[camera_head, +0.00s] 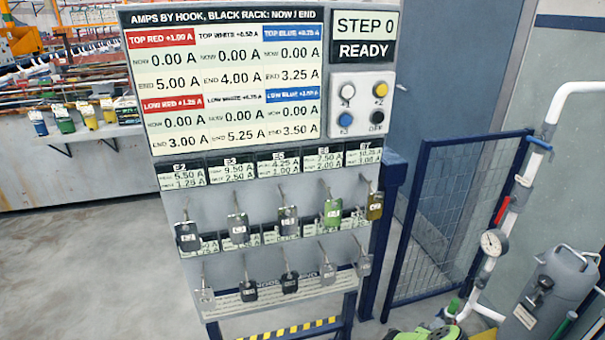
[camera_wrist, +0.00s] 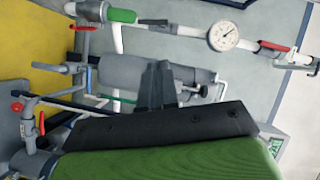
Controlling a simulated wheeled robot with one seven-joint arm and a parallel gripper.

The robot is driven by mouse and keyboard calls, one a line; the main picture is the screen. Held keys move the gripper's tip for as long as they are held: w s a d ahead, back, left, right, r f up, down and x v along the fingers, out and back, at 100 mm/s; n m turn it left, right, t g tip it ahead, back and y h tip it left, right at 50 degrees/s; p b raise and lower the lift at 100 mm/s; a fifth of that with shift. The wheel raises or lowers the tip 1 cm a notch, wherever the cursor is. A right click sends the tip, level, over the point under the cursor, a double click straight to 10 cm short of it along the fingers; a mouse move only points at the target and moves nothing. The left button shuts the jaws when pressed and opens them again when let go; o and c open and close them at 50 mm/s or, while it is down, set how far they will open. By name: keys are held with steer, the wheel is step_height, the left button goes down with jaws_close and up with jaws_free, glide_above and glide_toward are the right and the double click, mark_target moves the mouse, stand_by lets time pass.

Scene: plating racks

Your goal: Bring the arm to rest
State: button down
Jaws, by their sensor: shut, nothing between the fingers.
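My gripper (camera_wrist: 157,70) shows in the wrist view as dark grey fingers rising from a black bar on a green body. The fingers are together with nothing between them. Behind them is a grey cylinder (camera_wrist: 190,78) among pipes; I cannot tell how far off it is. In the head view my gripper's fingers are not visible; only a bit of green shows at the bottom edge, right of the rack board.
The board (camera_head: 235,170) carries amp readings, "STEP 0 READY", buttons (camera_head: 362,104) and two rows of hooks with tagged pieces (camera_head: 333,212). Right are a blue mesh fence (camera_head: 447,215), white pipes with a gauge (camera_head: 494,242) and a grey tank (camera_head: 560,285). Open floor (camera_head: 100,265) lies left.

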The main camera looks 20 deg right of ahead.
steer(key=w+r+n+t+y, duration=0.1)
steer(key=w+r+n, duration=0.2)
steer(key=w+r, duration=0.65)
steer(key=w+a+r+n+t+y, duration=0.1)
steer(key=w+a+r+n+y, duration=0.25)
steer(key=r, duration=0.55)
steer(key=w+a+r+n+t, duration=0.1)
steer(key=w+a+r+n, duration=0.2)
steer(key=w+a+r, duration=0.5)
steer(key=s+a+r+n+y, duration=0.4)
steer(key=s+a+r+n, duration=0.25)
steer(key=a+r, duration=0.55)
steer(key=s+a+r+n+g+y+p, duration=0.1)
steer(key=s+a+r+n+y+p, duration=0.1)
steer(key=s+a+n, duration=0.4)
steer(key=s+a+r+n+g+y+p, duration=0.1)
steer(key=s+a+n+y, duration=0.4)
steer(key=s+a, duration=1.1)
steer(key=s+r+n+p, duration=0.1)
steer(key=s+r, duration=0.1)
steer(key=s, duration=0.2)
steer(key=shift+s+n+g, duration=0.3)
